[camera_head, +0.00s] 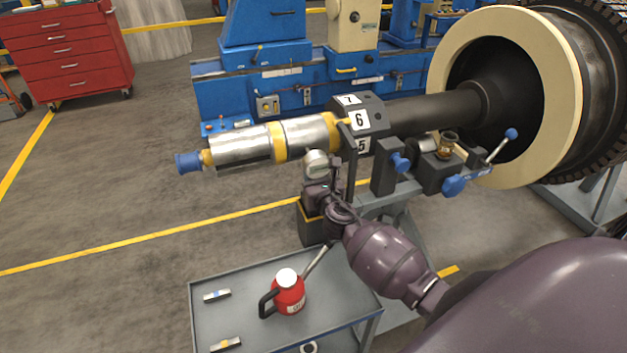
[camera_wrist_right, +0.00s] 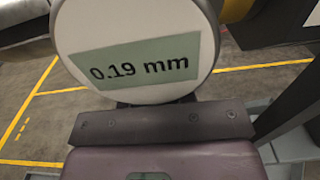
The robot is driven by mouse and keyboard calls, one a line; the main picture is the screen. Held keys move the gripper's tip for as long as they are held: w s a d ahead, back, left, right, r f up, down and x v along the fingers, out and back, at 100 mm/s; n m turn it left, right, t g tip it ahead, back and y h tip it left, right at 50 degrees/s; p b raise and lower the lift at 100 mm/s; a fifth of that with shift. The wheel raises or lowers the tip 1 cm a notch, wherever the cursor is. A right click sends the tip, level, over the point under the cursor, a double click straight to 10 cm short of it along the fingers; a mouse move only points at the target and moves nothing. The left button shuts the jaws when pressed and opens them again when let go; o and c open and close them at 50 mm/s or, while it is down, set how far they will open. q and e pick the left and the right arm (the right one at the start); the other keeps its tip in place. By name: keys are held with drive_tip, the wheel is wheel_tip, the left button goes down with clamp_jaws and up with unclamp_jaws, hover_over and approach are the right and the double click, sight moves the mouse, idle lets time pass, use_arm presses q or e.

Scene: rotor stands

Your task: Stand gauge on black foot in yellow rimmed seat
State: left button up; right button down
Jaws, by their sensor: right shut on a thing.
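The gauge (camera_wrist_right: 140,45) fills the top of the right wrist view, its round white face reading "0.19 mm" on a green panel. In the head view it is the small round body (camera_head: 316,163) just below the silver shaft. My right gripper (camera_head: 322,190) is shut on the gauge, and its fingertips are hard to make out. The gauge's black foot cannot be made out. A dark box with a yellow rim (camera_head: 312,228), likely the seat, stands below and behind my right wrist, partly hidden by it. My left gripper is not in view.
The silver shaft (camera_head: 242,143) with yellow bands runs into a numbered black block (camera_head: 362,120) and the large rotor. A dark post and blue-knobbed clamp (camera_head: 400,162) stand right of the gripper. A grey cart (camera_head: 240,280) below holds a red jug (camera_head: 288,294).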

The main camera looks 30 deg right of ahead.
idle(0.4)
drive_tip(key=c, duration=1)
unclamp_jaws()
drive_tip(key=shift+f, duration=0.15)
drive_tip(key=shift+o, duration=0.2)
drive_tip(key=shift+r, duration=0.2)
drive_tip(key=shift+s+f, duration=0.1)
drive_tip(key=shift+s, duration=0.3)
drive_tip(key=v, duration=1.1)
drive_tip(key=shift+s, duration=0.15)
